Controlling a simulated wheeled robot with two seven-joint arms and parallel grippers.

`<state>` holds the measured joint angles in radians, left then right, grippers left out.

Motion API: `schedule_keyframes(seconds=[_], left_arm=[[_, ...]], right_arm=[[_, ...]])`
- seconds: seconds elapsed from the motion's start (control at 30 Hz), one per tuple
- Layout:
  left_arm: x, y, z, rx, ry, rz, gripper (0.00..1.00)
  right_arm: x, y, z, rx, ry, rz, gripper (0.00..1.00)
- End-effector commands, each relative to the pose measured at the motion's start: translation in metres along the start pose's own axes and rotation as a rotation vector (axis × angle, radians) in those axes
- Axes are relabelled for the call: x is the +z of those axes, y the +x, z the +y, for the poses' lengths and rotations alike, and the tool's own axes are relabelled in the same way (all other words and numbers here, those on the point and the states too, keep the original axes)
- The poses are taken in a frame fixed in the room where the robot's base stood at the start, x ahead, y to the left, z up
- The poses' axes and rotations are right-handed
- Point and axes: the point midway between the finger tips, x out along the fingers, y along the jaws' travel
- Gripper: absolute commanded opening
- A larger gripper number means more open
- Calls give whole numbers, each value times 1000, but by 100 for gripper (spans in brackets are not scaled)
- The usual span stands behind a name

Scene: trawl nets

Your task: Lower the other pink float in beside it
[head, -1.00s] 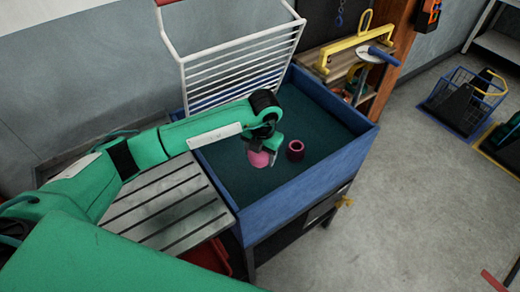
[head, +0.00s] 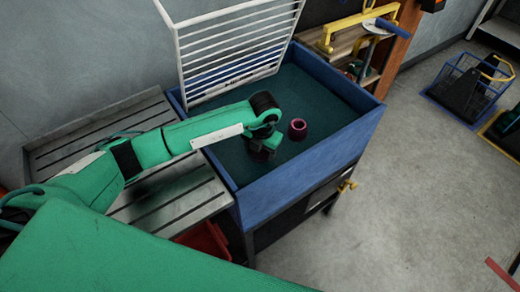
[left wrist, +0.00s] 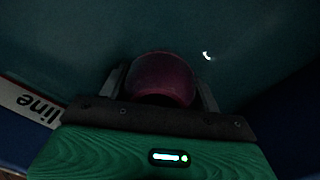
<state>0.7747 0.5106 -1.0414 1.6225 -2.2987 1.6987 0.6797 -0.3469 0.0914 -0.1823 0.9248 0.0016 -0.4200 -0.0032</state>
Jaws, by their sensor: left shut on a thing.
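One pink float (head: 298,129), short and round with a dark hole in its top, sits inside the blue tub (head: 290,190) on its dark green bottom. My left gripper (head: 262,148) is inside the tub, to the left of that float and apart from it. It is shut on the other pink float, which is mostly hidden and dark under the gripper in the head view. In the left wrist view the held float (left wrist: 162,78) shows between the two fingers. I cannot tell whether it touches the tub's bottom. My right gripper is not in view.
A white wire rack (head: 235,45) stands up at the tub's back. A slatted metal bench (head: 165,200) adjoins the tub's left side. A yellow tap (head: 347,186) sticks out at the front right. A blue wire basket (head: 465,90) stands on the floor at right.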

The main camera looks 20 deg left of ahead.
Motion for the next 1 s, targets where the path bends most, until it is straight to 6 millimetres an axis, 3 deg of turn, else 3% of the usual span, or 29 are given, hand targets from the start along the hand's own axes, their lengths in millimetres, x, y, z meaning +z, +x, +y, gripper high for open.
schedule_keyframes(seconds=[0.27,0.3,0.4,0.6,0.7,1.0], left_arm=[[0,1,0,0,0,0,41],[0,1,0,0,0,0,68],[0,1,0,0,0,0,87],[0,1,0,0,0,0,89],[0,1,0,0,0,0,100],[0,1,0,0,0,0,100]], right_arm=[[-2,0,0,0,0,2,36],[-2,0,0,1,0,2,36],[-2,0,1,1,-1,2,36],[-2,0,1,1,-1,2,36],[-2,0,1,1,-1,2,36],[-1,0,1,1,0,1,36]])
